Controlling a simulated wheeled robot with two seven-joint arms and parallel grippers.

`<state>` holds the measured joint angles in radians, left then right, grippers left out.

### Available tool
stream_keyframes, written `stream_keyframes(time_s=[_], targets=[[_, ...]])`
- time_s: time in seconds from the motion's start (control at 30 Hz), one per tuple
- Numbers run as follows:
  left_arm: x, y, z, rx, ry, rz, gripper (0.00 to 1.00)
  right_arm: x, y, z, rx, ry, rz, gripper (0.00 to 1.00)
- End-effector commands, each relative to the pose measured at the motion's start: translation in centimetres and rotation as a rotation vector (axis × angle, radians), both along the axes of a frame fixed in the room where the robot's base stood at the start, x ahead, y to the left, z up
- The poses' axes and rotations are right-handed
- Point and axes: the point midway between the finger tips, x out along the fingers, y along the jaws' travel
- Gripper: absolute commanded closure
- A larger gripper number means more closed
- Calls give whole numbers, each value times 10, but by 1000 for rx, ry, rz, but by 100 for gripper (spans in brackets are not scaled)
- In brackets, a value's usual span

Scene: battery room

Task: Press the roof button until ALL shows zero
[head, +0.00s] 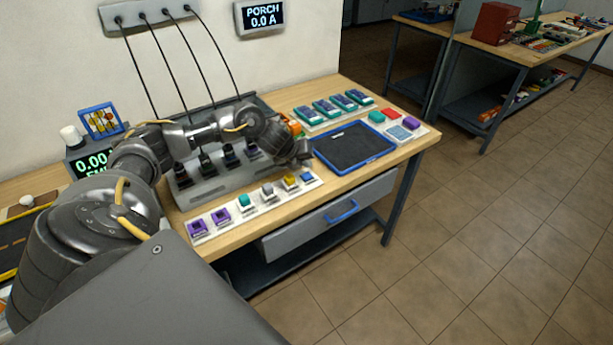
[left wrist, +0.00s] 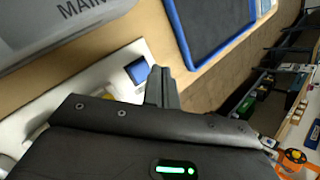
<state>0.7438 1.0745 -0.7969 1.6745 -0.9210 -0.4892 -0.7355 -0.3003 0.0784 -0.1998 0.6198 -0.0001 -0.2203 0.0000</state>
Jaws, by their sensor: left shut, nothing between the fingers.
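A white strip (head: 255,205) along the bench front carries a row of buttons: two purple, then teal (head: 244,201), grey (head: 267,190), yellow (head: 290,180) and blue (head: 307,177). Their labels are too small to read, so I cannot tell which is the roof button. My left gripper (head: 305,158) is shut and empty, just above and behind the blue button. In the left wrist view its fingers (left wrist: 162,88) are beside the blue button (left wrist: 137,72); contact cannot be told. A wall display (head: 263,17) reads PORCH 0.0 A. My right gripper is not in view.
A grey unit (head: 200,192) with black plugs and cables stands behind the strip, marked MAIN in the wrist view. A dark blue-rimmed tray (head: 353,146) lies right of the gripper. A green-lettered display (head: 92,163) is partly hidden by my arm.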

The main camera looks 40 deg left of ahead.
Motion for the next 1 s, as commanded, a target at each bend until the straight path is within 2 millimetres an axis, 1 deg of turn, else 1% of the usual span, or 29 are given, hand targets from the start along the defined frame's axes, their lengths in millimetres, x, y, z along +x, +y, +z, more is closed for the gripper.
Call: stream_keyframes(time_s=[0.03,0.2,1.0], targets=[[0,0,-11,-1,0,1,100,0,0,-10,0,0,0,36],[0,0,-20,-1,-1,0,100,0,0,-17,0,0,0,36],[0,0,-19,-1,-1,0,100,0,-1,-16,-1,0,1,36]])
